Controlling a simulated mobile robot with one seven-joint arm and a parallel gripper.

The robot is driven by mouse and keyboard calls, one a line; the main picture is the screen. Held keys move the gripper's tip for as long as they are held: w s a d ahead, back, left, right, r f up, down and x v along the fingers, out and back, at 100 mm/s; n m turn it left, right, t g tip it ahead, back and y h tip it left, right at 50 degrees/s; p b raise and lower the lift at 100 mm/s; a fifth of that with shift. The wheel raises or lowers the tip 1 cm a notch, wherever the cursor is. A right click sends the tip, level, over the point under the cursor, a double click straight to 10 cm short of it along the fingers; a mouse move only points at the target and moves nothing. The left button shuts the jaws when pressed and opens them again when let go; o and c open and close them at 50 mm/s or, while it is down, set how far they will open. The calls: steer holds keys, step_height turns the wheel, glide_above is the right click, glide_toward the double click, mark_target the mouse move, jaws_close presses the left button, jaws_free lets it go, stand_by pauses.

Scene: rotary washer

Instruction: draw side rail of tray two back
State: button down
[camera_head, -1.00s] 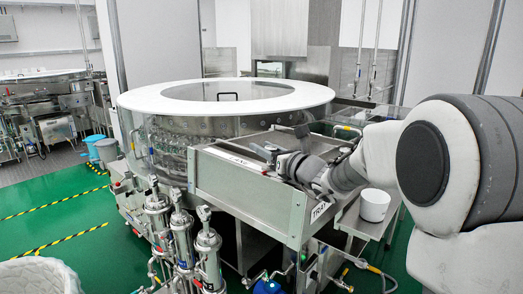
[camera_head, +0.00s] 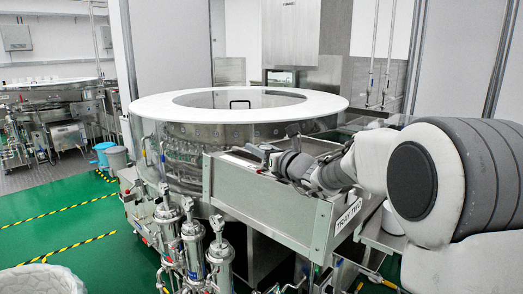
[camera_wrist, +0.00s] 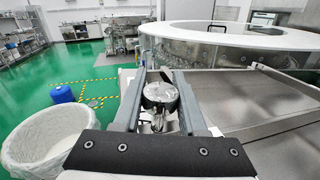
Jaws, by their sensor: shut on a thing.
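Tray two is a grey metal box-like tray in front of the round washer, with its name label (camera_head: 347,215) on the end panel. Its long side rail (camera_head: 262,195) faces the front left in the head view. My gripper (camera_head: 264,152) is at the top edge of this rail, and my arm reaches over the tray from the right. The exact contact is hard to see. The tray's flat metal floor (camera_wrist: 255,95) lies right of the fingers.
The round washer (camera_head: 240,98) with a white rim stands behind the tray. Several upright steel filter housings (camera_head: 193,242) stand at the front left, close to the rail. A white lined bin (camera_head: 40,280) is at the lower left.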

steer(key=shift+c, duration=2.4)
jaws_free()
steer(key=shift+d, duration=0.1)
steer(key=v, duration=1.7)
steer(key=shift+s+b, duration=0.2)
steer(key=shift+b, duration=0.1)
